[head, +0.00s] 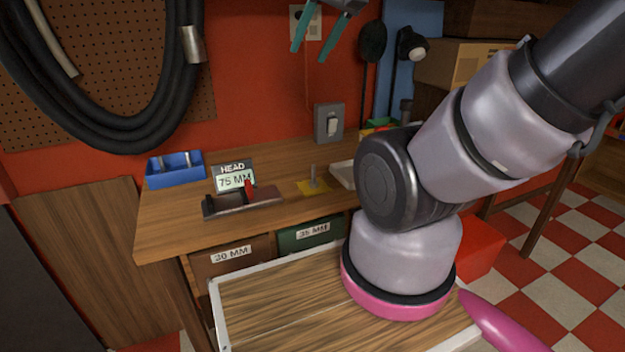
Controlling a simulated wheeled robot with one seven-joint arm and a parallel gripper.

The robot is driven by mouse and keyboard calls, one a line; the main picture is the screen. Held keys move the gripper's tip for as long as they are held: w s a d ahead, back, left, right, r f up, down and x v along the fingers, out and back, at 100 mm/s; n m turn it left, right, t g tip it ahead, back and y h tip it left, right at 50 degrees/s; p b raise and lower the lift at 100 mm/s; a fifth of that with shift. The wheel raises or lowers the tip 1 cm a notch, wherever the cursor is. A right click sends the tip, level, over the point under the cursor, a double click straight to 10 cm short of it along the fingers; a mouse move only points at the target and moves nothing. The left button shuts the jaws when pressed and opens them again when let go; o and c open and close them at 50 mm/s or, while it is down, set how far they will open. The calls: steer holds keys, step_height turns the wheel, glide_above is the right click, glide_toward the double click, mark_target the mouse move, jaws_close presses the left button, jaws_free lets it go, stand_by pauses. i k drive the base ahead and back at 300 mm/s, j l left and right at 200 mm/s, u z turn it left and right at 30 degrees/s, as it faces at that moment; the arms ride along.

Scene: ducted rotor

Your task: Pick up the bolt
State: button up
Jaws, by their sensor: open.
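A small grey bolt (313,174) stands upright on a yellow patch (303,188) on the wooden workbench. It is small, and its finer detail cannot be made out. My gripper (309,56) is at the top of the view, with two teal fingers pointing down and apart. It is open, with nothing between the fingers. In the picture it is well above the bolt, and it does not touch it. The upper part of the gripper is cut off by the frame edge.
A gauge block with a "HEAD 75 MM" display (235,178) sits left of the bolt. A blue bin (176,169) is farther left. A pale tray (343,175) is close right of the bolt. Labelled drawers (311,233) are below. A switch box (328,124) is behind.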

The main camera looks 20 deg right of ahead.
mark_target(314, 184)
steer(key=i+l, duration=0.1)
steer(key=l, duration=1.25)
steer(key=i+l+u, duration=0.15)
steer(key=l, duration=1.2)
